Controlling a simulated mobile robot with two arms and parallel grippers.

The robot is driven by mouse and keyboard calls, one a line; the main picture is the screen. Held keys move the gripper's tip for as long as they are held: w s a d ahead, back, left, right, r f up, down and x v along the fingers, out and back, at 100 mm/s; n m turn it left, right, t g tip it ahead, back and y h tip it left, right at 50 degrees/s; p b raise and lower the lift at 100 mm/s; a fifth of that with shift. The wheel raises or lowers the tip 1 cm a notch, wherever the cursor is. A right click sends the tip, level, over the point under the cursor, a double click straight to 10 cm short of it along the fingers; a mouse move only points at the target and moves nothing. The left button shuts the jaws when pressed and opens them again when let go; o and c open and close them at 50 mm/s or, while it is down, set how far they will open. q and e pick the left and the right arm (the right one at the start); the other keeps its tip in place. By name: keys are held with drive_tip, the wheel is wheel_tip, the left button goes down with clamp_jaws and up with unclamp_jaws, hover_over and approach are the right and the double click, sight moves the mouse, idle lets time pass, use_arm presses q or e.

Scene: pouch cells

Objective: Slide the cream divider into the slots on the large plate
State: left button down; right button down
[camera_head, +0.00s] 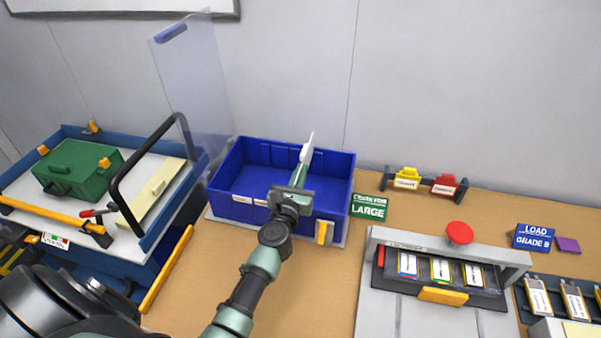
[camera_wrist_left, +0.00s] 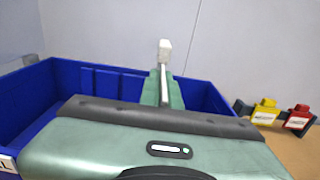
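A cream panel with a small cream handle (camera_head: 155,192) lies on the blue-edged cart at the left. My left gripper (camera_head: 306,150) is over the blue crate (camera_head: 335,162) and points toward its back wall. A narrow pale piece is at the gripper's tip; in the left wrist view it shows as a whitish block (camera_wrist_left: 165,50) with a thin strip between green parts. I cannot tell whether it is held or is part of the fingers. The crate stands on a thin grey plate (camera_head: 222,219) next to a green sign reading LARGE (camera_head: 369,206). My right gripper is out of view.
A green case (camera_head: 77,168) lies on the cart. A grey station (camera_head: 450,240) with a red button stands right. Yellow and red blocks (camera_head: 407,178) sit behind.

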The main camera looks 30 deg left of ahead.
use_arm(q)
drive_tip(key=shift+f+b, duration=0.25)
drive_tip(key=shift+b, duration=0.05)
idle(0.7)
drive_tip(key=shift+r, duration=0.1)
drive_tip(key=shift+r+p, duration=0.1)
drive_tip(key=shift+p, duration=0.25)
drive_tip(key=shift+s, duration=0.1)
idle(1.3)
idle(0.3)
idle(0.5)
